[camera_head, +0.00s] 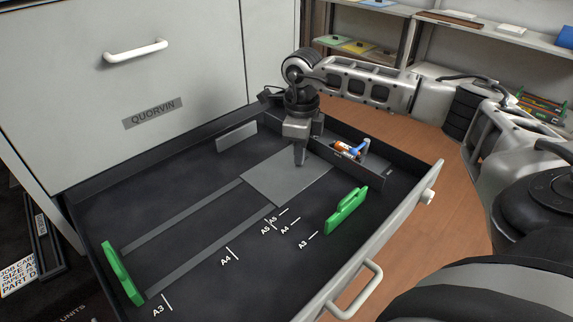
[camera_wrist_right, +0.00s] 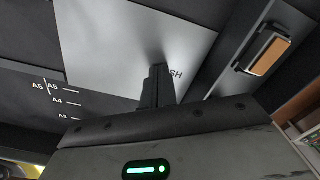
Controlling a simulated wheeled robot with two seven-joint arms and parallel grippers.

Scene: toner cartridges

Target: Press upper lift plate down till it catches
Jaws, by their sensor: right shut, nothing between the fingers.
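The lift plate (camera_head: 270,177) is a flat grey sheet in the open drawer, towards its back right. It also shows in the right wrist view (camera_wrist_right: 120,45), with part of some lettering beside my fingers. My right gripper (camera_head: 299,163) is shut and empty. It points down over the plate's right part, with its tips at or very near the surface; I cannot tell whether they touch. In the right wrist view the shut fingers (camera_wrist_right: 157,72) hide a patch of plate. The plate looks about flush with the drawer floor. My left gripper is not in view.
The black-lined drawer (camera_head: 187,240) stands out from the QUORVIN cabinet (camera_head: 150,75). Green guides stand at left (camera_head: 122,273) and right (camera_head: 346,211). A side compartment holds an orange-and-blue item (camera_head: 350,149). A dark wall stands close right of my gripper. Shelves (camera_head: 480,28) are behind.

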